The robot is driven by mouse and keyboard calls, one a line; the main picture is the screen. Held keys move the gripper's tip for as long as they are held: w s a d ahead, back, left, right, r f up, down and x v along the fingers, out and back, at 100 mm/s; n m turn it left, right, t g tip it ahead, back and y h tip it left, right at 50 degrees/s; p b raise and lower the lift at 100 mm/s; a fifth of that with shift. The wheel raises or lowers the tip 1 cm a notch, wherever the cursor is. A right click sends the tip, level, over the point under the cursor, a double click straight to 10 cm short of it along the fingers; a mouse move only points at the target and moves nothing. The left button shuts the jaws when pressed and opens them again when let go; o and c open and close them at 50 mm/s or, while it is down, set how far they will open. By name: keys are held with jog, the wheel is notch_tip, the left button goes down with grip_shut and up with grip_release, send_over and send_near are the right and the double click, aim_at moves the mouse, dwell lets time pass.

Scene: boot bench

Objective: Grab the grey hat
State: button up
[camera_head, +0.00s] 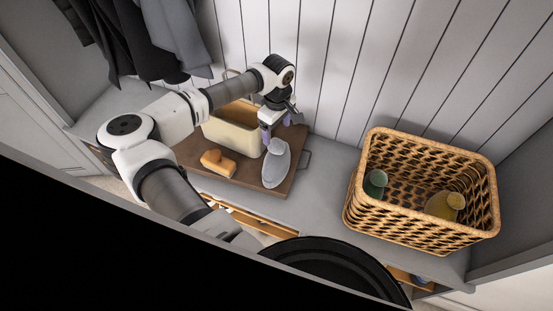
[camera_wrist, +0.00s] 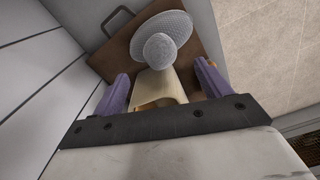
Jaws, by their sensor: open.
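The grey hat (camera_head: 276,165), with a rounded crown and a wide brim, lies on a brown wooden tray (camera_head: 276,190) on the bench. In the wrist view the hat (camera_wrist: 165,38) is beyond the fingertips, in the upper middle. My gripper (camera_head: 273,139) is over the tray, near the hat's far end, beside a cream bin. In the wrist view my gripper's purple fingers (camera_wrist: 163,88) are spread wide, with nothing held between them. Part of the cream bin (camera_wrist: 158,88) shows between them there. Whether a finger touches the hat or bin is unclear.
The cream bin (camera_head: 228,133) stands on the tray, close to the gripper. An orange-tan object (camera_head: 216,163) lies in front of it. A wicker basket (camera_head: 405,222) with a green item (camera_head: 376,183) and a yellowish item (camera_head: 440,206) stands right. Dark clothes (camera_head: 140,40) hang upper left.

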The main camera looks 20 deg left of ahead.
jog(key=shift+d+f+p, duration=0.15)
jog(key=shift+f+p, duration=1)
jog(key=shift+f, duration=2.15)
jog(key=c, duration=1.4)
